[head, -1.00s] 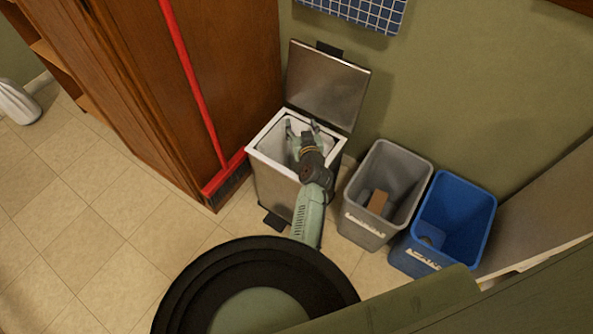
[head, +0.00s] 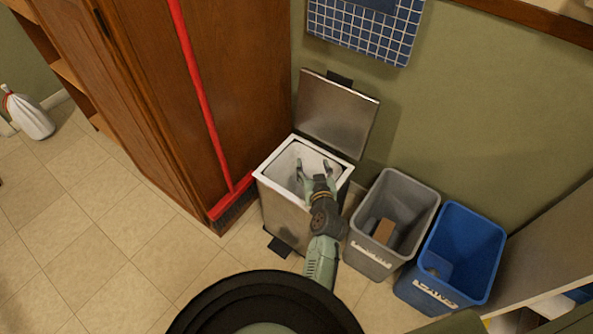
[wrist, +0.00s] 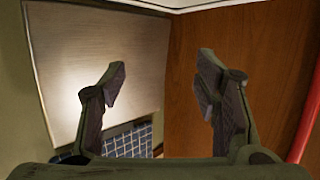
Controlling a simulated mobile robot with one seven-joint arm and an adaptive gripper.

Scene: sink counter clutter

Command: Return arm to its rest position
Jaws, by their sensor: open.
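My gripper (head: 314,172) is open and empty. In the head view it appears over the open mouth of the metal pedal bin (head: 285,208), with my arm reaching up to it from below. Whether it touches the rim cannot be told. In the wrist view both fingers of my gripper (wrist: 165,85) stand apart with nothing between them. Behind them are the bin's raised lid (wrist: 95,60) and the brown wooden cabinet (wrist: 235,40).
A grey bin (head: 362,244) holding a brown block (head: 384,231) stands right of the metal bin. A blue bin (head: 465,250) stands beyond it. A red broom (head: 205,100) leans on the cabinet at left.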

